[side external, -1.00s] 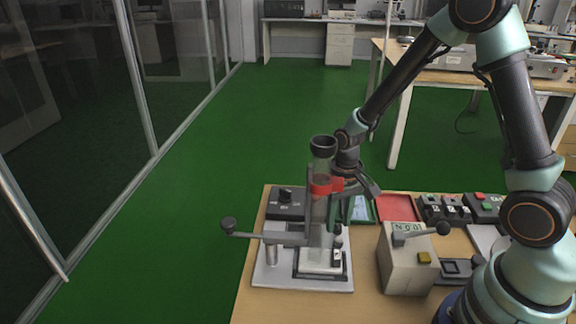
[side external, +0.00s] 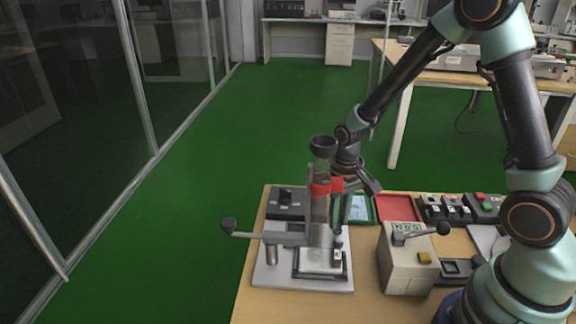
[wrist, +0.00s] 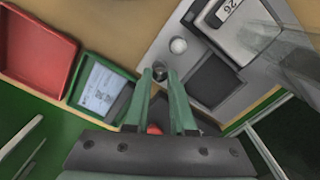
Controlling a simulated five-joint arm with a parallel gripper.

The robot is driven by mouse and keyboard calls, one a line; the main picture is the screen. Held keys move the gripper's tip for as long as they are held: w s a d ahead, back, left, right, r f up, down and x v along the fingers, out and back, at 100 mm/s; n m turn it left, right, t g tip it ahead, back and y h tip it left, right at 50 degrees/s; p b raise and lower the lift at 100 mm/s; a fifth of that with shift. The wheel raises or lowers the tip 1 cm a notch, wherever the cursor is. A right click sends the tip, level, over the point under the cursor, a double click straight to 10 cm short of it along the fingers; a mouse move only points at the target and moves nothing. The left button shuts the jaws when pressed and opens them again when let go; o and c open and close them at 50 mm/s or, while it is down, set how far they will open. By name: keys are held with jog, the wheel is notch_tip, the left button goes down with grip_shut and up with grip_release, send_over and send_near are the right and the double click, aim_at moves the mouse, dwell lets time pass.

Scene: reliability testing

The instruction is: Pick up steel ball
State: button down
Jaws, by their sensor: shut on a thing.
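The steel ball (wrist: 159,72) shows in the wrist view as a small grey, shiny round thing between my fingertips. My gripper (wrist: 161,76) is shut on it, just above the light base plate of the test stand.
The test stand has a light base plate (side external: 268,277), a red collar (side external: 321,187), a black cup (side external: 323,146) and a side lever (side external: 229,225). A white round part (wrist: 178,45) lies close to my fingertips. A beige box (side external: 405,268) stands right.

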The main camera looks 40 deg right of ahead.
jog(key=shift+r, duration=2.05)
